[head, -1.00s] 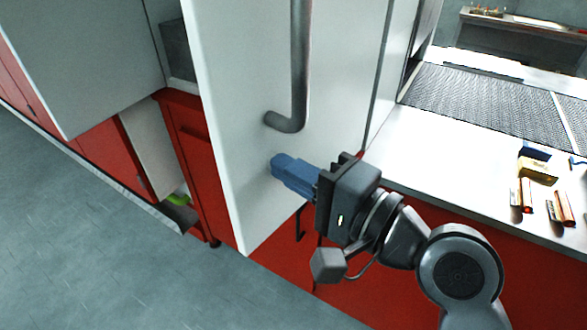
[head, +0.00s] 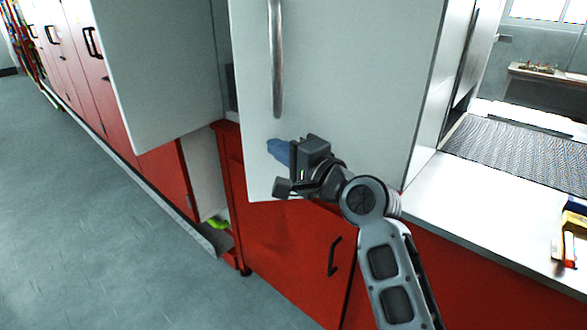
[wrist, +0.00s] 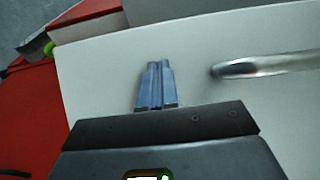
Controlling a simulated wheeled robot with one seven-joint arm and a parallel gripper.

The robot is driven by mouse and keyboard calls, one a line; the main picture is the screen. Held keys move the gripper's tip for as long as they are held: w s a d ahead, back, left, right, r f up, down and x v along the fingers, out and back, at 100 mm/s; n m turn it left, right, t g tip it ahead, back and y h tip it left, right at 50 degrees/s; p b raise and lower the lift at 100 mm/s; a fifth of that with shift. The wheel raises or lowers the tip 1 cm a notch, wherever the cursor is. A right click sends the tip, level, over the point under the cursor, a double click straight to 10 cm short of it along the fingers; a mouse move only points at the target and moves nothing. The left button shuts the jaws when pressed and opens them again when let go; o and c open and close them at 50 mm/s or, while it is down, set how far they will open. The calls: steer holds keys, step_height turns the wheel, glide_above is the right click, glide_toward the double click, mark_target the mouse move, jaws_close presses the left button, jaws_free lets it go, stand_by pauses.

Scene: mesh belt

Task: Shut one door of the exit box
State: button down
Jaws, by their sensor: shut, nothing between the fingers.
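A white door (head: 345,80) of the exit box, with a vertical metal handle (head: 276,60), fills the middle of the head view. It stands ajar, with a dark gap along its left side. A second white door (head: 155,60) stands swung out to its left. My gripper (head: 278,151) has its blue fingers shut and empty, at the near door's outer face, below the handle. The wrist view shows the fingers (wrist: 155,85) over the door face, left of the handle (wrist: 265,66). I cannot tell whether the fingertips touch the door.
Red cabinets (head: 285,240) run below the doors, and one stands open with a green item (head: 217,223) inside. A mesh belt (head: 530,150) and a white counter (head: 490,210) with small boxes (head: 572,235) lie to the right. The grey floor (head: 110,250) at left is clear.

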steer(key=w+d+m+t+h+b, duration=0.1)
steer(key=w+m+h+b, duration=0.1)
steer(key=w, duration=0.9)
steer(key=w+d+m+t+h+b, duration=0.2)
steer(key=w+b, duration=0.3)
steer(key=w, duration=0.7)
steer(key=shift+t+h, duration=0.3)
steer(key=shift+h, duration=0.6)
steer(key=shift+w+d+m, duration=0.15)
steer(key=shift+d+m, duration=0.1)
steer(key=shift+m, duration=0.05)
